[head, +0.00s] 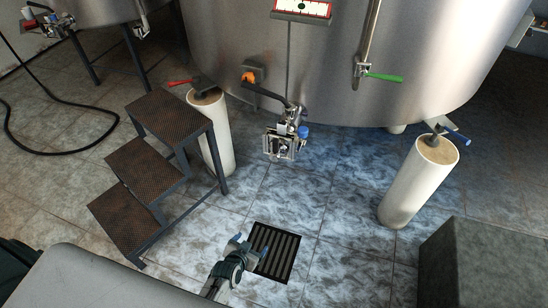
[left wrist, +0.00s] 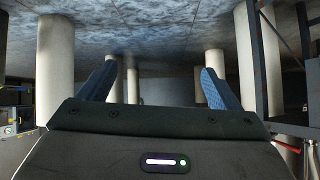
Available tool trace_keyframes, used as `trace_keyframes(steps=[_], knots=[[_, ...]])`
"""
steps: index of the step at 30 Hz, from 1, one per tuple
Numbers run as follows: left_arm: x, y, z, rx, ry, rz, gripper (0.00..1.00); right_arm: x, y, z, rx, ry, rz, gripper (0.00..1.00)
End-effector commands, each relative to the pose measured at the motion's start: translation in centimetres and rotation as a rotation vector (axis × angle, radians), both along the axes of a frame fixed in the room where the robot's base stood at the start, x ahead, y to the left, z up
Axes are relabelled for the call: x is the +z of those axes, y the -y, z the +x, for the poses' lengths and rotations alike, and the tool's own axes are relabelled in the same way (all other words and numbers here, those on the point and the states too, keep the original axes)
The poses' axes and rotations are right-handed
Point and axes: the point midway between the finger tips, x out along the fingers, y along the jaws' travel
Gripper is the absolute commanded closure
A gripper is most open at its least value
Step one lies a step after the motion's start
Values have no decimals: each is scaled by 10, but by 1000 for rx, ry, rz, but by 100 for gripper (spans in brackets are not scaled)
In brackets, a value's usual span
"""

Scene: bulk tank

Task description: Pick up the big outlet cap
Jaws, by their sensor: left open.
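A metal outlet fitting (head: 284,146) sticks out low at the front of the large steel tank (head: 335,65). Its metal end faces me and has a small blue part (head: 303,131) beside it. The big outlet cap is too small to tell apart from the fitting. My left gripper (head: 246,246) is low over the floor, in front of and below the fitting and apart from it. In the left wrist view its two blue fingers (left wrist: 156,84) are spread, with nothing between them. My right gripper is not in view.
A dark step stool (head: 150,165) stands left of the fitting. White tank legs (head: 420,180) stand on both sides, with red and blue handles near their tops. A floor drain grate (head: 273,252) lies beside my left gripper. A dark block (head: 490,262) fills the lower right.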

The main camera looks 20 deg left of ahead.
Motion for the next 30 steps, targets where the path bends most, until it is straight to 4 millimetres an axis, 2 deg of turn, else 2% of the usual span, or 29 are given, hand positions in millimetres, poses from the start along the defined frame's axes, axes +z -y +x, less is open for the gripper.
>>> trace_keyframes(steps=[1,3,6,9,12,15,19,21,27,30], knots=[[15,7,27,-6,89,-1,15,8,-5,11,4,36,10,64],[52,13,55,-15,200,10,15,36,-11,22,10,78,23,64],[106,18,84,-20,351,27,15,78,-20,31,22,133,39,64],[156,20,100,-18,481,46,15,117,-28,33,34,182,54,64],[197,19,106,-13,580,62,15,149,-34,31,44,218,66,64],[224,18,107,-7,642,76,15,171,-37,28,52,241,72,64],[242,17,112,-3,681,85,15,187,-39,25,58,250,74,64],[246,18,121,-3,686,86,15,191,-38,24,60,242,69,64],[246,19,152,-3,685,86,15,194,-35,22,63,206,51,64],[245,19,161,-3,684,85,15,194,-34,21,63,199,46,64]])
